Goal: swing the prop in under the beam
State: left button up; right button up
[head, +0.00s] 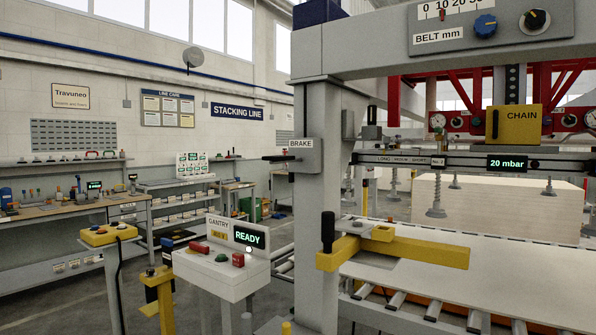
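A yellow bar (428,250), which looks like the prop, lies level beside the grey gantry post. A black upright handle (328,231) stands at its left end, and a second yellow block (382,233) sits near its pivot. The dark suction beam (400,159) spans the right side above, with a display reading 20 mbar (508,163) and suction cups (436,200) hanging below it. In the picture the bar is lower than the beam and nearer to me; I cannot tell whether any of it is beneath. Neither of my grippers is in view.
A control box (222,265) with a READY display stands left of the post. A yellow pendant box (108,235) is farther left. A BRAKE lever (290,157) juts from the post. A pale board (500,281) lies on rollers at right, with a pale stack (480,208) behind.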

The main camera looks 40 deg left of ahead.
aim_at(333, 255)
jog(key=j, duration=0.6)
jog(key=j+z, duration=0.15)
jog(key=j, duration=0.5)
jog(key=k+j, duration=0.1)
jog(key=j, duration=0.5)
jog(key=j+z, duration=0.1)
jog(key=j, duration=0.5)
jog(key=k+j+z, duration=0.1)
jog(key=j, duration=0.55)
jog(key=k+j, duration=0.1)
jog(key=j, duration=0.5)
jog(key=k+j+z, duration=0.1)
jog(key=j, duration=0.5)
